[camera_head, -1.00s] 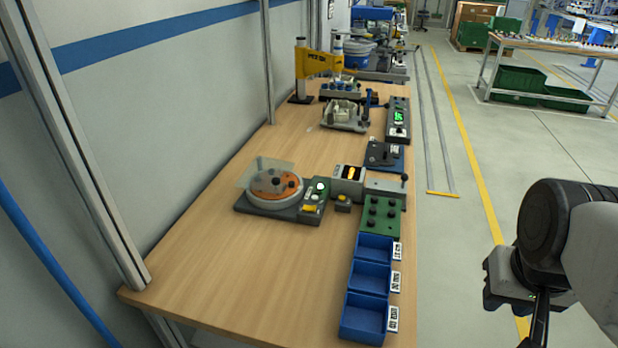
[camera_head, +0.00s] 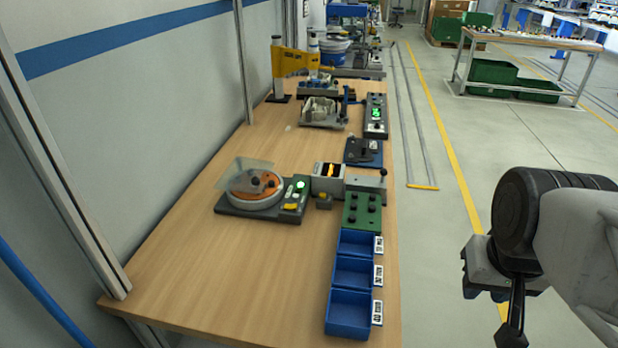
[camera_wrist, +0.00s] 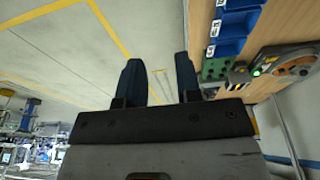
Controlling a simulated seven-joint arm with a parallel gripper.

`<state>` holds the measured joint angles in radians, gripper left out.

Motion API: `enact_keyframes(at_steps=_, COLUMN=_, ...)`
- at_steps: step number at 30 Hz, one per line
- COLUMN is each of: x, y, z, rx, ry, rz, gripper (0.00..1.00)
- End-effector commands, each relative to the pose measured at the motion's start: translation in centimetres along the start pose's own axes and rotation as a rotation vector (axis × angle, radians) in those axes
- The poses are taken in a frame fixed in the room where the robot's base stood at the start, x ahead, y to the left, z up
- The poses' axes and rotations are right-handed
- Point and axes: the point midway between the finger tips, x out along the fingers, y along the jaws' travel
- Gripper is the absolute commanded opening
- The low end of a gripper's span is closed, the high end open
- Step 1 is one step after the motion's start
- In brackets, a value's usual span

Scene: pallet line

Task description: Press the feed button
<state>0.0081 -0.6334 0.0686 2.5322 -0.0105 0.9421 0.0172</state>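A bowl-like feeder with an orange disc (camera_head: 254,185) under a clear cover sits on the wooden bench. I cannot read which control is labelled feed. My gripper (camera_wrist: 158,80) is open and empty, its two dark fingers apart. In the head view it hangs beyond the bench's right edge, well apart from the feeder. The feeder also shows at the right of the wrist view.
Blue bins (camera_head: 348,312) and a green block with black knobs (camera_head: 362,209) line the bench's right edge. A grey unit with a lever (camera_head: 366,183) stands behind the block. The bench's front left and the floor to the right are clear.

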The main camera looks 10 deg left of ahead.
Motion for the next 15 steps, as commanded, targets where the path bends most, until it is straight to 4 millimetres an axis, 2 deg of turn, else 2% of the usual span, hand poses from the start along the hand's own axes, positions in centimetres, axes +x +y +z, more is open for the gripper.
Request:
enact_keyframes(at_steps=1, x=0.0, y=0.0, z=0.0, rx=0.0, ry=0.0, rz=0.0, gripper=0.26)
enact_keyframes(at_steps=6, x=0.0, y=0.0, z=0.0, rx=0.0, ry=0.0, rz=0.0, gripper=0.0)
enact_keyframes(at_steps=15, x=0.0, y=0.0, z=0.0, rx=0.0, ry=0.0, rz=0.0, gripper=0.0)
